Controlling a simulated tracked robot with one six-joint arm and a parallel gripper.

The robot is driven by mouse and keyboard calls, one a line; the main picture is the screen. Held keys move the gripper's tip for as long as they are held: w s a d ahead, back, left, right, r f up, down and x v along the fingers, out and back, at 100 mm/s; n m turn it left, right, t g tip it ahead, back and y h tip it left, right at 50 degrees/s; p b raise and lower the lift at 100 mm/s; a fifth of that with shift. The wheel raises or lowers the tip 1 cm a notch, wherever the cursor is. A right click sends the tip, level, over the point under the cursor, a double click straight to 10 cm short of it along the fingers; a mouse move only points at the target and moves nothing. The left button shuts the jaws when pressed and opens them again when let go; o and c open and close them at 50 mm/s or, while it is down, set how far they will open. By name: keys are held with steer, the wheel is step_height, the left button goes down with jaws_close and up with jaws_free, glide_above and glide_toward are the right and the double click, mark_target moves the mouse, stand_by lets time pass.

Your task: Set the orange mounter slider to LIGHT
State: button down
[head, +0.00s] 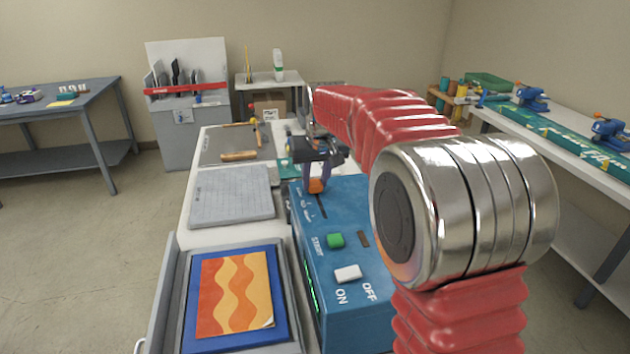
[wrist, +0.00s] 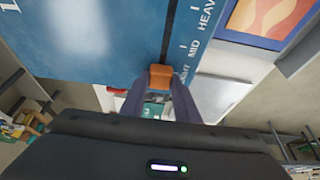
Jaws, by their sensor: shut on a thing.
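The orange slider knob (wrist: 160,77) sits at the lower end of its dark slot in the wrist view, level with a partly hidden label ending in "HT". MID and HEAVY are printed farther up the slot. My gripper (wrist: 160,88) is shut on the knob, one finger on each side. In the head view the knob (head: 316,186) shows below my gripper (head: 316,178), at the far end of the slot on the blue mounter (head: 345,290). The finger at right covers part of the LIGHT label in the wrist view.
The mounter also has a green START button (head: 335,240) and a white ON/OFF switch (head: 348,273). A tray with an orange-and-yellow picture (head: 232,290) lies left of it, and a grey slab (head: 230,195) behind that. My red arm reaches over the right side.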

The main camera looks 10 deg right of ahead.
steer(key=shift+w+r, duration=0.1)
steer(key=shift+w, duration=0.1)
steer(key=c, duration=1.6)
jaws_free()
steer(key=shift+w, duration=0.1)
steer(key=shift+c, duration=0.2)
steer(key=shift+o, duration=1.4)
steer(key=v, duration=1.3)
steer(key=shift+s+r, duration=0.2)
steer(key=shift+s, duration=0.05)
